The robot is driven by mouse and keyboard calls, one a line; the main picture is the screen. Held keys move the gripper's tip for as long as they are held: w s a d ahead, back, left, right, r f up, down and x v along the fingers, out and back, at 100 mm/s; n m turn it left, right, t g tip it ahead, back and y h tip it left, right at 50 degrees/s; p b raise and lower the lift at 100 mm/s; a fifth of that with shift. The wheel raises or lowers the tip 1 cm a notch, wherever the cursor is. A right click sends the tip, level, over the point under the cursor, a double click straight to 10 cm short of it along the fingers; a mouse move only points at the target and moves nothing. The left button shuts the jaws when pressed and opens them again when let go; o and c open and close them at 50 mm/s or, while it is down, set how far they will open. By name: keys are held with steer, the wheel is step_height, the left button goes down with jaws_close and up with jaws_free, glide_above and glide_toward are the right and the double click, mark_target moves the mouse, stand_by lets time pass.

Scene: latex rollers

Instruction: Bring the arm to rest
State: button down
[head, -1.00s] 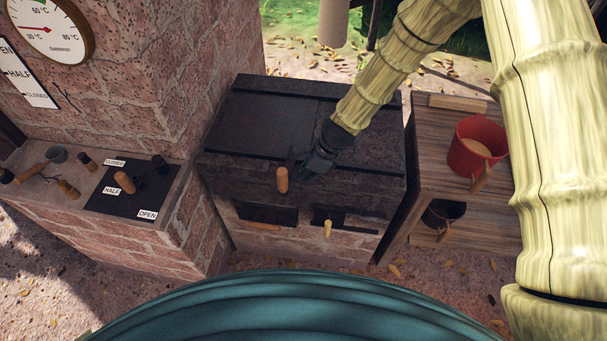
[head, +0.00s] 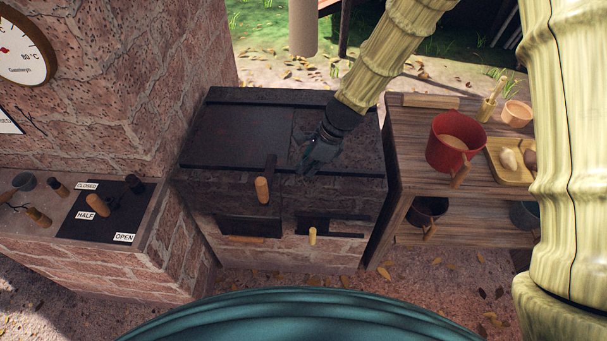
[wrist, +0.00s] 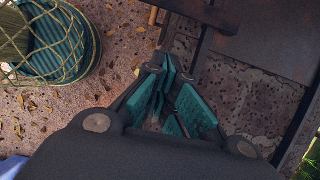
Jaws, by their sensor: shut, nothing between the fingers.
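My gripper (head: 318,158) hangs at the end of my bamboo-textured arm (head: 392,58), over the dark top plate of the brick stove (head: 235,135). In the wrist view my gripper (wrist: 172,95) shows its teal finger pads close together with nothing held between them. A wooden-handled lever (head: 262,190) stands at the front edge of the stove, just left of the gripper. Whether the fingers touch the stove top is hard to tell.
Right of the stove stands a wooden table (head: 410,120) with a red pot (head: 455,140) and a tray (head: 508,172). At left, a brick ledge carries a black lever panel (head: 105,220) marked closed, half and open. The leaf-strewn ground in front is free.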

steer(key=shift+d+r, duration=0.3)
steer(key=shift+r, duration=0.25)
steer(key=s+d+f+n+h, duration=0.3)
steer(key=s+d+f+n, duration=0.4)
steer(key=s+d+f, duration=0.85)
steer(key=s+d+f+n, duration=0.2)
steer(key=s+d+n, duration=0.1)
steer(key=s, duration=0.3)
steer(key=s+d+f+n+h+b, duration=0.1)
steer(key=s+d+f+n, duration=0.1)
steer(key=s, duration=0.4)
steer(key=s+d+f+n, duration=0.3)
steer(key=s+f+n, duration=0.1)
steer(key=s+n, duration=0.1)
steer(key=shift+s+d+n, duration=0.35)
steer(key=shift+s+n, duration=0.05)
steer(key=shift+s, duration=0.2)
steer(key=shift+f, duration=0.1)
